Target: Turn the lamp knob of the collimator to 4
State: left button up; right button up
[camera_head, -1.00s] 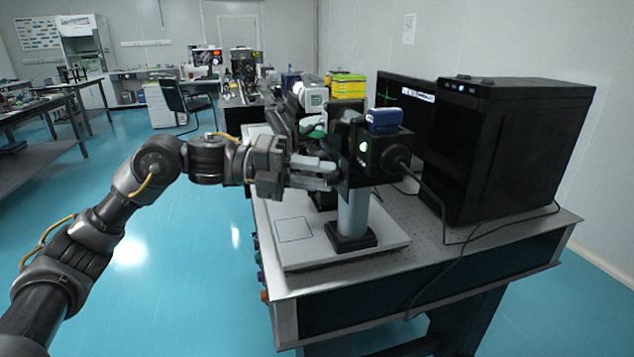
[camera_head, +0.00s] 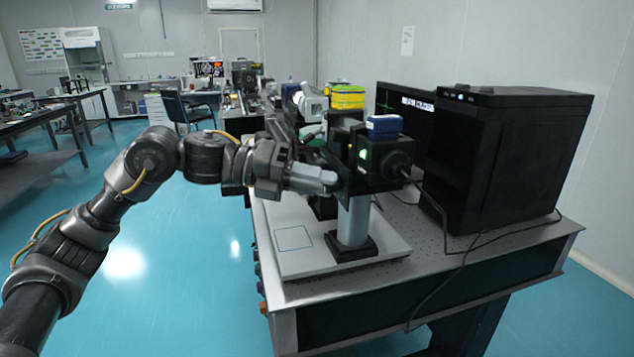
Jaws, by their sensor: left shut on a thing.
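The collimator (camera_head: 385,158) is a black box-shaped instrument on a grey post (camera_head: 353,218) above a white base plate. A small green light (camera_head: 363,154) glows on its front face. My left gripper (camera_head: 328,181) comes in from the left with its fingers pointing right, at the left side of the instrument. It is shut on a small part there, which the fingers hide; I take it for the lamp knob. The knob's scale and numbers cannot be read. My right gripper is not in view.
A black computer case (camera_head: 508,150) and a dark monitor (camera_head: 398,100) stand on the right of the optical table (camera_head: 440,262). A blue item (camera_head: 384,123) sits on top of the instrument. Cables run to the right.

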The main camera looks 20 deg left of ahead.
pick_arm(q)
jog(key=shift+f, duration=0.1)
jog(key=o, duration=1)
jog(key=b+v, duration=0.1)
jog(key=v, duration=1)
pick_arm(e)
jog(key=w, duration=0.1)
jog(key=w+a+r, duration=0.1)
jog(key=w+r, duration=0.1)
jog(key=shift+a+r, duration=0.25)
pick_arm(q)
jog(key=shift+d, duration=0.15)
